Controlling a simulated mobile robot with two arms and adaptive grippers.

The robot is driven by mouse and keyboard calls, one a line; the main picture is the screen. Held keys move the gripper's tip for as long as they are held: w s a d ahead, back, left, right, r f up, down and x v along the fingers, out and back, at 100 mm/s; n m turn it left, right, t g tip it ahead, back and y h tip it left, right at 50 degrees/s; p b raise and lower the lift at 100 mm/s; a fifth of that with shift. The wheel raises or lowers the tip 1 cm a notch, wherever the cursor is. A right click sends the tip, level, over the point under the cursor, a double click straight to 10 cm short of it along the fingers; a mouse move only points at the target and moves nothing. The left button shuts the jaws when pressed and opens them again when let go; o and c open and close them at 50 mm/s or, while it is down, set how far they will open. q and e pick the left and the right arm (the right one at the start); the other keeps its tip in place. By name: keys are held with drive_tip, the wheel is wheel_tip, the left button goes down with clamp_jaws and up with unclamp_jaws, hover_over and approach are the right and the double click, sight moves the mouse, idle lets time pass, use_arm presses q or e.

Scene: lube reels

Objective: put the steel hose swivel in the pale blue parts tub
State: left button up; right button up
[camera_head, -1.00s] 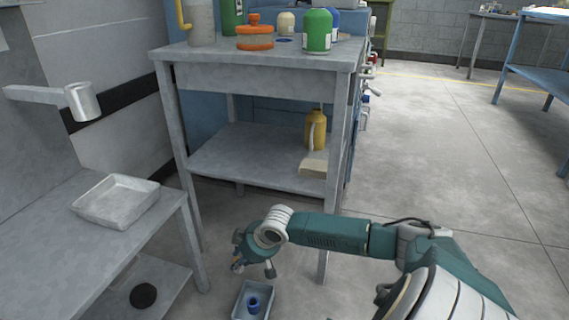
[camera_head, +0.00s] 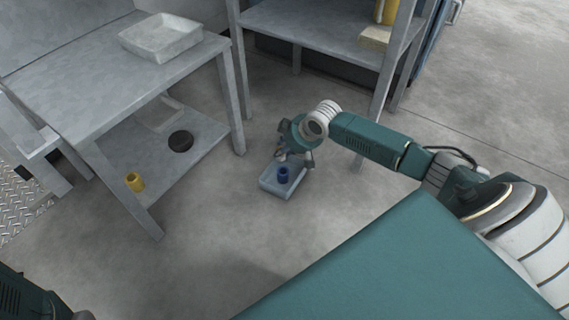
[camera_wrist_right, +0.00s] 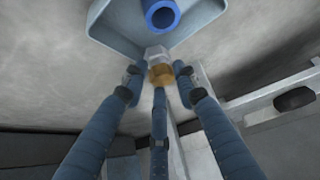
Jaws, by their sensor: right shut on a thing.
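The steel hose swivel (camera_wrist_right: 157,53) has a grey hex end and a brass-coloured part in the right wrist view. My right gripper (camera_wrist_right: 160,74) is shut on it, with the fingers around the brass-coloured part. The pale blue parts tub (camera_wrist_right: 205,32) is at the top of that view, just beyond the swivel. In the head view the tub (camera_head: 270,190) is on the floor, and my right gripper (camera_head: 284,156) is at its far edge. I cannot tell whether the swivel is over the rim. My left gripper is out of view.
A blue hollow cylinder (camera_head: 283,175) stands in the tub. A grey bench (camera_head: 75,100) at left holds a white tray (camera_head: 160,42). Another table's leg (camera_head: 384,85) stands behind my right arm.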

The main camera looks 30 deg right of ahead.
sight(284, 160)
wheel_tip(284, 160, down, 6)
drive_tip(key=b, duration=0.3)
drive_tip(key=shift+r+b, duration=0.1)
drive_tip(key=shift+b, duration=0.3)
drive_tip(key=shift+r, duration=0.15)
drive_tip(key=o, duration=0.9)
